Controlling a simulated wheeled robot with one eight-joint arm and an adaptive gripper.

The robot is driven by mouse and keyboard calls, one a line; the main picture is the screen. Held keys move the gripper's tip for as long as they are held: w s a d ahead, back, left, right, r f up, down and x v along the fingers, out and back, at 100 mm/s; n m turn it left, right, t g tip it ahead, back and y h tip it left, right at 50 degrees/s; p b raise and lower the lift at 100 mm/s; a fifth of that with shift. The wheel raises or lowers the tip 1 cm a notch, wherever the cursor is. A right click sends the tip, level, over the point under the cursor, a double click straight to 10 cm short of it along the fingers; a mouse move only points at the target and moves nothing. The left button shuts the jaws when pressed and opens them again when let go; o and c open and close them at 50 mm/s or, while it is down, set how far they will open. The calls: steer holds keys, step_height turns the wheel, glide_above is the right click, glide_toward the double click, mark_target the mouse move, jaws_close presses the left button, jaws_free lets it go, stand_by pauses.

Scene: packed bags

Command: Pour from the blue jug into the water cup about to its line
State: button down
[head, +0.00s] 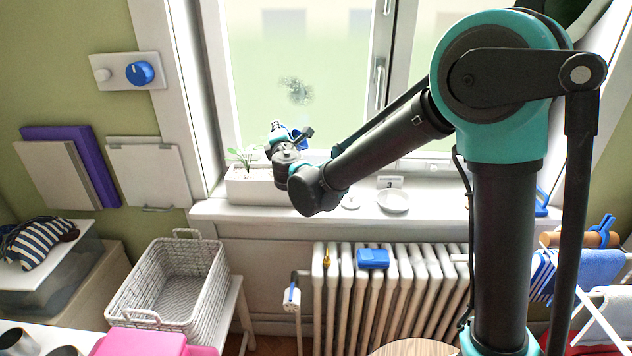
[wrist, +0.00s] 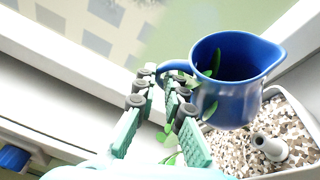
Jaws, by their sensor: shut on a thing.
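The blue jug (wrist: 226,105) shows large in the wrist view, its dark mouth toward the camera and its spout at the right. My gripper (wrist: 172,92) is shut on the jug's handle. In the head view the jug (head: 297,137) is mostly hidden behind my gripper (head: 284,148), above the white planter on the windowsill. A small white tube-like piece with an open top (wrist: 270,146) stands in the planter's pebbles below the jug; I cannot tell if it is the water cup. No line or water level is visible, and no stream shows.
The white planter (head: 247,187) holds pebbles and a green plant (head: 243,157); leaves overlap the jug in the wrist view. A round white dish (head: 393,201) and a small card (head: 390,182) are on the sill. The window glass is close behind.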

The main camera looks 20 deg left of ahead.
mark_target(290, 134)
steer(key=shift+d+m, duration=0.3)
steer(key=shift+m, duration=0.1)
steer(key=shift+d+f+m+t, duration=0.15)
steer(key=shift+d+m+t, duration=0.2)
steer(key=shift+t, duration=0.25)
steer(key=shift+d+r+m+t, duration=0.4)
steer(key=shift+d+r+m, duration=0.15)
steer(key=shift+m, duration=0.4)
steer(key=shift+d+f+m+t, duration=0.3)
steer(key=shift+d+m, duration=0.1)
steer(key=shift+m, duration=0.5)
stand_by(0.6)
steer(key=shift+d+f+m+t, duration=0.15)
steer(key=shift+d+m+t, duration=0.15)
steer(key=shift+d+m, duration=0.1)
steer(key=shift+f+m, duration=0.2)
steer(key=shift+m, duration=0.2)
stand_by(0.3)
